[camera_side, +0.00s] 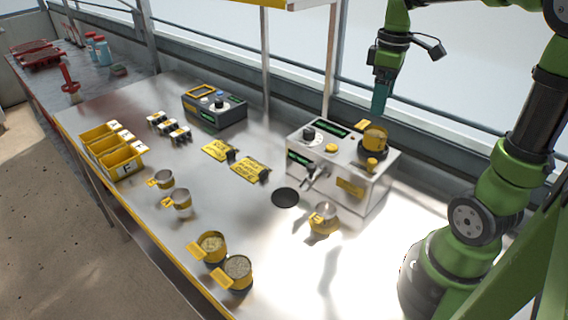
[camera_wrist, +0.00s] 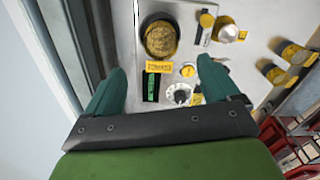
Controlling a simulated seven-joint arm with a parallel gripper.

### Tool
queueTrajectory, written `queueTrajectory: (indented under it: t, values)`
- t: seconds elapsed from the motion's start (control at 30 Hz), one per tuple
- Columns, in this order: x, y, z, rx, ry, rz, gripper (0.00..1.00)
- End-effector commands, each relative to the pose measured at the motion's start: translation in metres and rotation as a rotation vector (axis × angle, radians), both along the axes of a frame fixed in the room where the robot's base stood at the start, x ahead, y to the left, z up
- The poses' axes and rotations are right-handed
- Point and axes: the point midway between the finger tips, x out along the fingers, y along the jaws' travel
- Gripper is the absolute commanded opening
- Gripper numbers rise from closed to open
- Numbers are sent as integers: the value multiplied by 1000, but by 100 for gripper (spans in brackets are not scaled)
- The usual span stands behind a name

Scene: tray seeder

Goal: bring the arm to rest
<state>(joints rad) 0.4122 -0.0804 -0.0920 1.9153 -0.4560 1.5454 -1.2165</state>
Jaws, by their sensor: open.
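My gripper (camera_side: 379,98) hangs from my green arm above the back right of the steel bench, pointing down. In the wrist view my gripper (camera_wrist: 158,88) shows two teal fingers spread apart with nothing between them. The seeder machine (camera_side: 343,165), a white box with a dial, a small display and a yellow-banded hopper (camera_side: 374,139) on top, stands below my gripper. The gripper is clear of it. In the wrist view the hopper (camera_wrist: 160,37) lies beyond the fingertips and looks filled with brown grains.
A metal cup (camera_side: 323,219) stands before the machine, near a black disc (camera_side: 285,197). Two filled cups (camera_side: 237,270) are at the front edge. Yellow bins (camera_side: 112,150) and a control box (camera_side: 214,107) stand left. A window rail and post (camera_side: 329,60) run behind.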

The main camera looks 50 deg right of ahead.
Motion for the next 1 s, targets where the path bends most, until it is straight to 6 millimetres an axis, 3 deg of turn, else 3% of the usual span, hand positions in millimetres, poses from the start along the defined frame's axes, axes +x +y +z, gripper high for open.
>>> queueTrajectory:
  t: [0.1, 0.3, 0.5, 0.6, 0.73, 0.9, 1.0]
  values:
    - [0, 0, 27, -3, -6, -2, 89]
    - [0, -1, 53, -2, -6, -3, 89]
    - [2, -4, 59, -17, -23, -82, 89]
    - [6, -1, 45, -17, -63, -211, 89]
    - [9, 35, 29, 19, -200, -401, 89]
    - [-1, 111, 10, 178, -407, -612, 89]
    - [-14, 146, 2, 278, -482, -669, 89]
